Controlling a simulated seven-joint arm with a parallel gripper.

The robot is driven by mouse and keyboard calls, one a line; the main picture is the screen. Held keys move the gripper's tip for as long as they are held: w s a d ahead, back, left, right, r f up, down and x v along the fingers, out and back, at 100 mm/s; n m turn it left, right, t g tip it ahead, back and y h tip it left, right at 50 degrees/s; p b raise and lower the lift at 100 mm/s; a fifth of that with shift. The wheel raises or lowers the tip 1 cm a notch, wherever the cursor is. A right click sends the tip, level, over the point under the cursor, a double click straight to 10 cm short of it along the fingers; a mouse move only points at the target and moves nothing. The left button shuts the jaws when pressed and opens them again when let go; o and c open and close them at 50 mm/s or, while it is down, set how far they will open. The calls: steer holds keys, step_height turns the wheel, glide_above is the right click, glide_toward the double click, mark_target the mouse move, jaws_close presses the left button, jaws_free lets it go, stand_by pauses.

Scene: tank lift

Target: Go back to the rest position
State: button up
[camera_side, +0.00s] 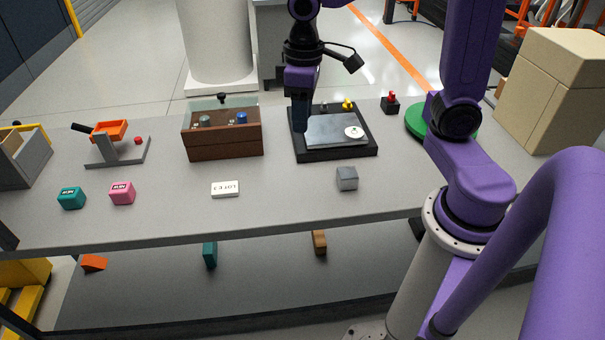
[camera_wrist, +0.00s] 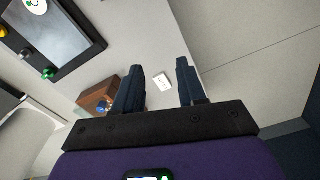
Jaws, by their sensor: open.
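My gripper (camera_side: 301,122) points down above the left part of the black-framed tray (camera_side: 308,154) in the side view, with its dark fingers close together from this angle. How far above the tray it is, I cannot tell. In the wrist view my gripper (camera_wrist: 160,72) has its two fingers apart, with nothing between them. The white label block (camera_wrist: 163,82) shows on the table beyond the gap. The tray (camera_wrist: 72,62) shows at the upper left there, and the wooden box (camera_wrist: 97,97) lies left of the fingers.
The wooden box (camera_side: 224,144) with a clear lid stands left of the tray. A grey cube (camera_side: 347,178), the white label block (camera_side: 225,189), a pink block (camera_side: 122,193) and a teal block (camera_side: 71,198) sit along the front. Cardboard boxes (camera_side: 550,95) stand at right.

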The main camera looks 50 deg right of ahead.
steer(key=s+f+n, duration=0.3)
steer(key=s+n, duration=0.4)
steer(key=s, duration=1)
steer(key=shift+s+d, duration=0.15)
steer(key=shift+s, duration=0.15)
